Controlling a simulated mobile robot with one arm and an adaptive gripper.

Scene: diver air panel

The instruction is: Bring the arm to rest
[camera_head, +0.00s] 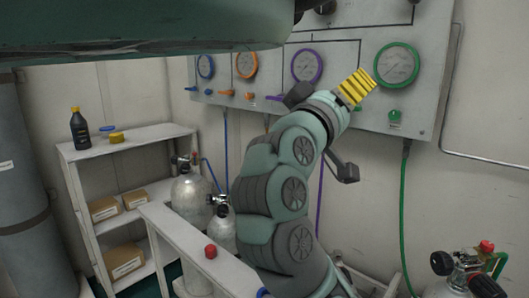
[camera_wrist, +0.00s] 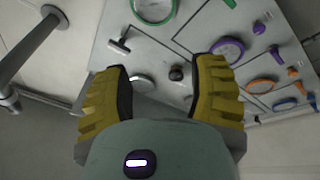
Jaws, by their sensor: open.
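My arm (camera_head: 280,195) rises from the lower middle of the head view and bends up to the right. My gripper (camera_head: 356,87), with yellow ribbed fingers, is in front of the grey air panel (camera_head: 435,70), between the purple-ringed gauge (camera_head: 306,66) and the green-ringed gauge (camera_head: 397,64). In the wrist view my gripper (camera_wrist: 161,92) is open, with nothing between its fingers. Beyond the fingers are the panel, a black knob (camera_wrist: 176,73) and a T-shaped handle (camera_wrist: 119,46). I cannot tell the exact gap to the panel.
A white shelf (camera_head: 130,146) on the left holds a dark bottle (camera_head: 80,128) and cardboard boxes (camera_head: 104,208). Silver cylinders (camera_head: 190,192) stand in a rack beside my arm. A cylinder valve with a red knob (camera_head: 486,246) is at lower right. A green hose (camera_head: 403,210) hangs below the panel.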

